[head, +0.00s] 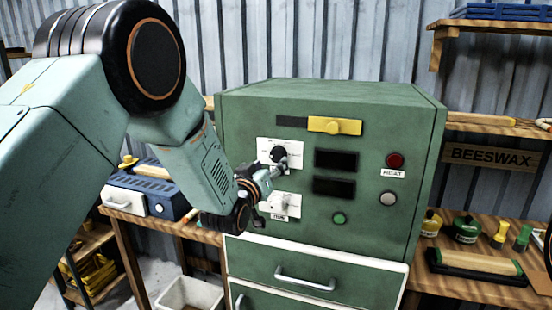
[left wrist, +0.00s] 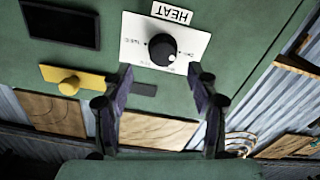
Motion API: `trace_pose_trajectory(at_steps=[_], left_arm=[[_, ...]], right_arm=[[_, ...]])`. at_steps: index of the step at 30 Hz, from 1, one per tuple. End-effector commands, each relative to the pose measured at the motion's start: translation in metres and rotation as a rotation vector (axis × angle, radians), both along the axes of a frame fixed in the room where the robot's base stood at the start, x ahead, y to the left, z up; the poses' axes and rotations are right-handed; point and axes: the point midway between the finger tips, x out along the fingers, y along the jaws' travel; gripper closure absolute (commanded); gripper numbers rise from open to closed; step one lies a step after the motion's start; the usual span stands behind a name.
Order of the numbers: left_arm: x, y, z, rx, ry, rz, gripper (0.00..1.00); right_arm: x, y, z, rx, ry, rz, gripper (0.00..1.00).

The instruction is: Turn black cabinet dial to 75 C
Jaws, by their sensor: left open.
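The black dial (head: 279,154) sits on a white plate on the front of the green cabinet (head: 330,97). In the left wrist view the dial (left wrist: 162,49) shows whole, with a small white mark near its lower right rim; the scale print on the plate (left wrist: 193,43) is too small to read. My left gripper (head: 281,166) is in front of the dial plate in the head view, partly hiding it. In the left wrist view its open fingers (left wrist: 160,76) stand either side of and below the dial, with nothing between them. My right gripper is not in view.
A yellow slide handle (head: 335,125) projects above two dark displays (head: 335,160). A second white plate (head: 289,207) with a pale knob is below the dial. Wooden shelves flank the cabinet.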

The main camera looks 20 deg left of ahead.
Motion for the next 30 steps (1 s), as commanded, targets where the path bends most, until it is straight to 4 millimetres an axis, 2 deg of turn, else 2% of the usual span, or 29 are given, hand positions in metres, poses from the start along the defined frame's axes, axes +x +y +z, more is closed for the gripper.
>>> trace_pose_trajectory(at_steps=[6, 12, 26, 30], left_arm=[[0.03, 0.001, 0.001, -0.001, 0.001, 0.002, 0.41], [0.048, 0.0, 0.0, -0.001, 0.002, 0.004, 0.41], [0.055, -0.002, 0.0, -0.001, 0.002, 0.005, 0.41], [0.055, -0.002, 0.0, 0.0, 0.002, 0.005, 0.53]], right_arm=[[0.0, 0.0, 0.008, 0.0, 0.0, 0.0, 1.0], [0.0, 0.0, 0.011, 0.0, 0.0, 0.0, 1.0], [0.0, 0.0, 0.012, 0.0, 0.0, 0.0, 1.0], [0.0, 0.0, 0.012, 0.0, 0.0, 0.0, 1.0]])
